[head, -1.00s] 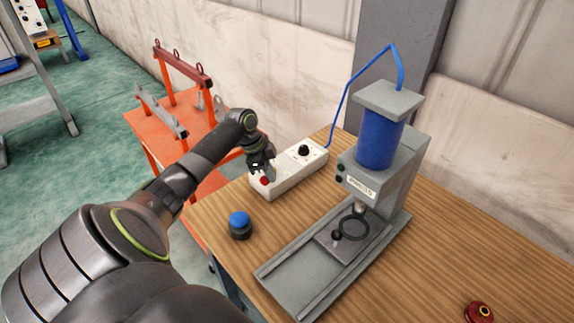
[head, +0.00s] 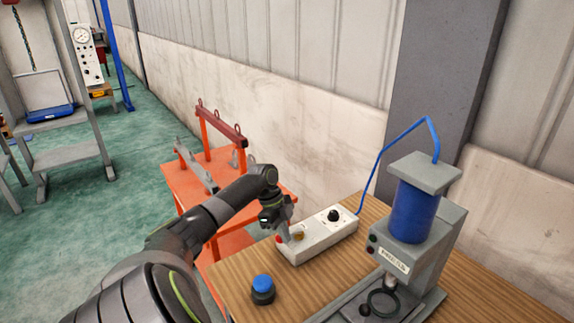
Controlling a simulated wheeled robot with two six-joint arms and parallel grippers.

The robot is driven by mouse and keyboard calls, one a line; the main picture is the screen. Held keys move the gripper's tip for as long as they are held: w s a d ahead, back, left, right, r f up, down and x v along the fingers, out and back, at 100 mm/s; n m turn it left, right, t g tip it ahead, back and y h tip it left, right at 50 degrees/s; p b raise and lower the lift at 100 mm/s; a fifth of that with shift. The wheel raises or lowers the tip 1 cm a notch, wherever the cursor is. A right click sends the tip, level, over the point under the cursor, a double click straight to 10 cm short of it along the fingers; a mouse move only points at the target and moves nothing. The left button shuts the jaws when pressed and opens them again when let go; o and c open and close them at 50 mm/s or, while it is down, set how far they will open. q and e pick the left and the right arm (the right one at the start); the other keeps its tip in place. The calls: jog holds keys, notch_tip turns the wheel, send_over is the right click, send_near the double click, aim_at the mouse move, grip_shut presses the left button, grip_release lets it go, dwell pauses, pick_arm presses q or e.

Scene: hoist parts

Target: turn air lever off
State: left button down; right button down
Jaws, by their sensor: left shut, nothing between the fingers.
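A long white control box (head: 318,240) lies on the wooden table in the head view. It carries a red button (head: 278,239) at its left end, a small brass-yellow part (head: 299,236) beside it and a black knob (head: 334,215) near its right end. I cannot tell for certain which of these is the air lever. My left gripper (head: 288,235) points down at the box's left end, its fingertips between the red button and the yellow part. It is shut and empty; I cannot tell whether it touches either. My right gripper is not in view.
A press with a blue cylinder (head: 414,210) stands right of the box, and a blue hose (head: 385,150) rises behind it. A blue-topped button (head: 263,289) sits on the table (head: 232,278) in front. An orange stand (head: 185,180) is behind my left arm.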

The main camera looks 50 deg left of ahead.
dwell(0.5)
